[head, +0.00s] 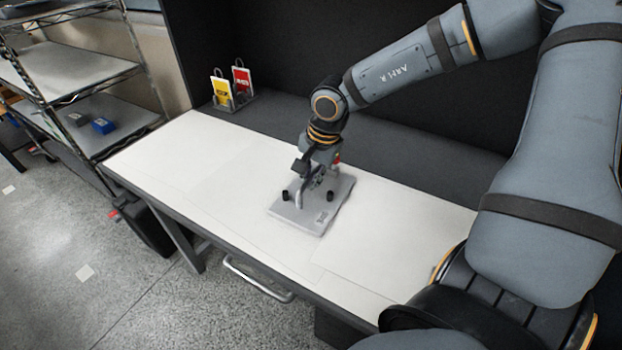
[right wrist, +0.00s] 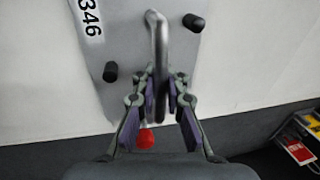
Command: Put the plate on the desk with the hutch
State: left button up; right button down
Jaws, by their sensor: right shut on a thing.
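The grey plate (head: 308,223) has a bar handle (right wrist: 161,40), black pegs, a red knob (right wrist: 145,138) and a printed number. In the head view it lies flat over the white top of the desk (head: 200,165), near the middle; I cannot tell whether a thin gap is left under it. The desk's dark hutch (head: 260,45) rises behind. My right gripper (head: 314,183) is over the plate. In the right wrist view its fingers (right wrist: 165,82) are shut on the handle, one on each side. My left gripper is not in view.
Yellow (head: 222,88) and red (head: 242,79) tags stand in a holder at the desk's back left. A wire shelf (head: 90,105) with a blue box (head: 103,126) is at the left. The desktop left and right of the plate is clear.

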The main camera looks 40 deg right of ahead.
jog(key=c, duration=1.4)
grip_release()
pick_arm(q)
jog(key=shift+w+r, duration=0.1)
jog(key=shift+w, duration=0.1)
pick_arm(e)
jog(key=shift+r, duration=0.15)
jog(key=r, duration=0.3)
jog(key=s+r+p, duration=0.1)
jog(key=r, duration=0.1)
jog(key=shift+d+r, duration=0.15)
jog(key=shift+r, duration=0.1)
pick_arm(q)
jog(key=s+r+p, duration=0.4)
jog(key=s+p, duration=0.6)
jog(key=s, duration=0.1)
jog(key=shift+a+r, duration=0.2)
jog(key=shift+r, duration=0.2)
pick_arm(e)
send_near(311, 175)
jog(key=shift+s+r, duration=0.35)
jog(key=shift+r, duration=0.15)
